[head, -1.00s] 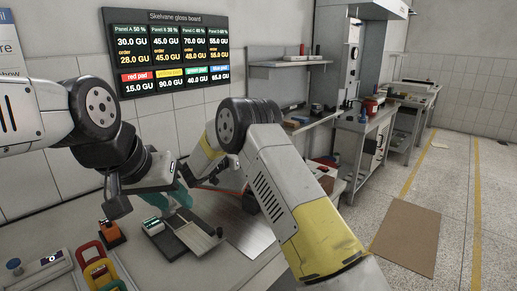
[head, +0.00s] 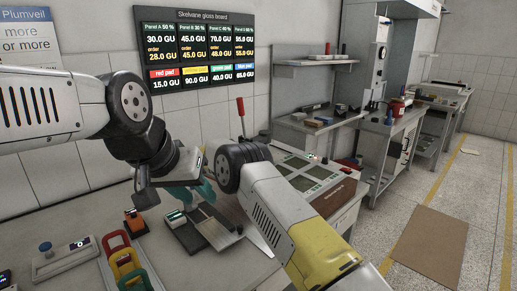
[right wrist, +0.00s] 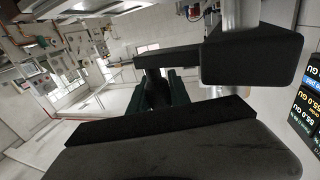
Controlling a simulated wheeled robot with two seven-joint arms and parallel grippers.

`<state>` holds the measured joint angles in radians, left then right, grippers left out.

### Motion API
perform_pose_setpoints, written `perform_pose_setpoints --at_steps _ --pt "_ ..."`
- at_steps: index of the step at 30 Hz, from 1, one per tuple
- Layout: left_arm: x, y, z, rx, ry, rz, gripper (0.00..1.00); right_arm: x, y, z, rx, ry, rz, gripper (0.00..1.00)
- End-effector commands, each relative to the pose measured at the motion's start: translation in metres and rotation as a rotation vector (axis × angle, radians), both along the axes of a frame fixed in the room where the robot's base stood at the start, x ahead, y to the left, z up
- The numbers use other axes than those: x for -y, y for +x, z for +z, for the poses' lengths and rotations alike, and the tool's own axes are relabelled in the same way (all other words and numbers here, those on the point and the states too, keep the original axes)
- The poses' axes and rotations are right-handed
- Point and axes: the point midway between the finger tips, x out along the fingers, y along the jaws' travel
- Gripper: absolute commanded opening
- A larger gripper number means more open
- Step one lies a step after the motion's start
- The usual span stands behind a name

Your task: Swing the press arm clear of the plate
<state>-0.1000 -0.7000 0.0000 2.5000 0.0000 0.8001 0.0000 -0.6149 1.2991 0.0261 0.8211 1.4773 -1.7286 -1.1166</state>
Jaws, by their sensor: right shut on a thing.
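In the right wrist view a black press arm (right wrist: 165,57) runs left from a black block (right wrist: 255,52) on a silver post (right wrist: 240,15). My right gripper (right wrist: 165,92), with dark green fingers, is shut on a dark part below that arm. In the head view, my right arm's elbow hides the right gripper and most of the press. A metal plate (head: 232,237) lies on the bench, partly behind that arm.
A red-handled lever (head: 240,108) stands behind my right elbow. A panel with pale green squares (head: 318,178) lies to its right. A dark device (head: 188,228), an orange block (head: 134,222) and coloured loops (head: 125,262) occupy the bench. A brown mat (head: 430,245) lies on the floor.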

Motion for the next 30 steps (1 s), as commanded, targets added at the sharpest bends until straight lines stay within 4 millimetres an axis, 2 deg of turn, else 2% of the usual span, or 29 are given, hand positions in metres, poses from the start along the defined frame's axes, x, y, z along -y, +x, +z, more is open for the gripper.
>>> perform_pose_setpoints --at_steps 11,12,15,25,30 --pt "0.000 0.000 0.000 0.000 0.000 0.000 0.36 0.001 0.002 0.004 0.008 -0.002 -0.001 0.00" --pt "0.000 0.000 0.000 0.000 0.000 0.000 0.36 0.001 0.002 0.004 0.008 -0.002 -0.001 0.29" --pt "0.000 0.000 0.000 0.000 0.000 0.000 0.36 0.001 0.002 0.003 0.007 -0.002 -0.001 0.45" --pt "0.000 0.000 0.000 0.000 0.000 0.000 0.36 0.001 0.001 0.003 0.004 0.000 -0.001 0.45" --pt "0.000 0.000 0.000 0.000 0.000 0.000 0.36 0.001 0.001 0.022 0.006 0.001 -0.002 0.45"
